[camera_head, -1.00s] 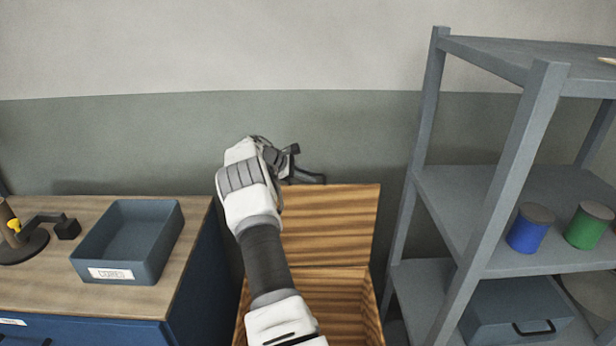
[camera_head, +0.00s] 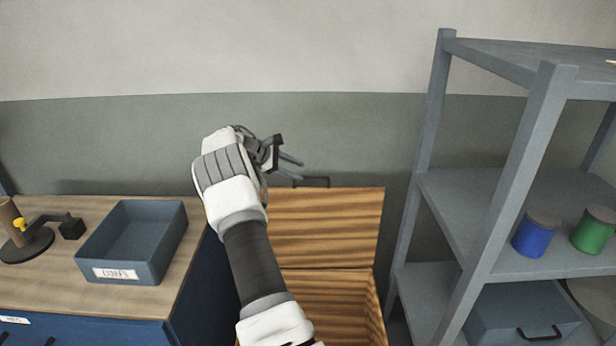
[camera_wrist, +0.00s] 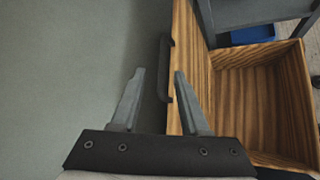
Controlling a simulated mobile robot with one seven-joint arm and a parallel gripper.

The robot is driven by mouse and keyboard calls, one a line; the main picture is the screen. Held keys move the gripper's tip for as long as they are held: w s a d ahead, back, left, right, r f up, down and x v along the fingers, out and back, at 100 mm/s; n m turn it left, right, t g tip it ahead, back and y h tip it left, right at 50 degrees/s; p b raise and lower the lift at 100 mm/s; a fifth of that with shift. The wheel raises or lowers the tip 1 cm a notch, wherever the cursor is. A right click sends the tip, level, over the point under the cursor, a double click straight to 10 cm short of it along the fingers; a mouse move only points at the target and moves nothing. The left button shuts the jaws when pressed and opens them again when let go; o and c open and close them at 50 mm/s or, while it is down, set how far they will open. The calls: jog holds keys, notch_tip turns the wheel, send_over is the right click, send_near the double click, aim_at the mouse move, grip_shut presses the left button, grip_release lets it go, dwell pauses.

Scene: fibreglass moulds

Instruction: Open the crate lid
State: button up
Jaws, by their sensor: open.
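The wooden crate (camera_head: 374,304) stands between the workbench and the shelf rack. Its striped lid (camera_head: 330,228) is raised and stands nearly upright at the back, by the wall. A dark handle (camera_head: 316,182) sits at the lid's top edge; it also shows in the wrist view (camera_wrist: 165,68). My gripper (camera_head: 297,169) is open and empty, just above and left of the handle, apart from it. In the wrist view my gripper's fingers (camera_wrist: 158,88) are spread, and the crate's inside looks empty where visible. My arm hides the crate's left side.
A workbench (camera_head: 60,283) on the left holds a grey labelled tray (camera_head: 137,270) and a dark stand (camera_head: 27,246). On the right, a grey shelf rack (camera_head: 500,180) holds a blue can (camera_head: 533,236), a green can (camera_head: 592,234) and a box (camera_head: 520,309).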

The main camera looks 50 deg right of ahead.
jog(key=v, duration=0.9)
jog(key=shift+a+r, duration=0.25)
jog(key=shift+a, duration=0.05)
jog(key=shift+w, duration=0.1)
jog(key=s+a+r+m+t+y, duration=0.1)
jog(key=s+a+r+t+y, duration=0.2)
jog(key=a, duration=0.5)
jog(key=s+a+r+m+t+y, duration=0.1)
jog(key=s+a+r, duration=0.35)
jog(key=a, duration=0.25)
jog(key=s+a+r+m+t+y, duration=0.1)
jog(key=s+a+r+t, duration=0.15)
jog(key=a+r, duration=0.4)
jog(key=s+a+f+m+t+y, duration=0.1)
jog(key=s+a+f+y, duration=0.1)
jog(key=s+a, duration=0.8)
jog(key=s+a+f+m+t+y, duration=0.1)
jog(key=s+a+f+t+y, duration=0.1)
jog(key=s+a, duration=0.8)
jog(key=shift+s+a+f+y, duration=0.2)
jog(key=shift+a+f+y, duration=0.2)
jog(key=shift+a+f, duration=0.35)
